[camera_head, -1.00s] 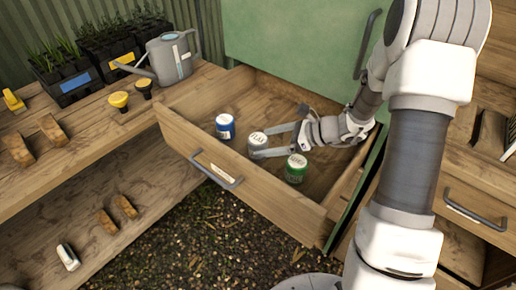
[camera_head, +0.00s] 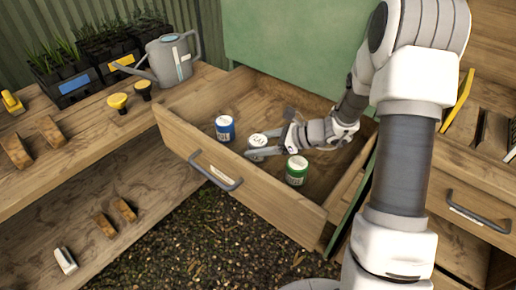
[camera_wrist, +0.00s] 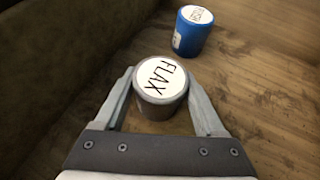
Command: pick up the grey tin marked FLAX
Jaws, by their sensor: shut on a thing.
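The grey tin marked FLAX (camera_wrist: 161,82) stands upright between the two fingers of my gripper (camera_wrist: 162,85) in the wrist view. Its white lid with black letters faces the camera. In the head view the tin (camera_head: 257,141) is inside the open wooden drawer (camera_head: 262,188), partly hidden by my gripper (camera_head: 258,148). My gripper is shut on the tin, one finger on each side. I cannot tell whether the tin touches the drawer floor.
A blue tin (camera_head: 225,128) stands left of the grey tin, and a green tin (camera_head: 297,170) stands to its right, nearer the drawer front. A watering can (camera_head: 172,60) stands on the bench at left. The drawer walls surround my gripper.

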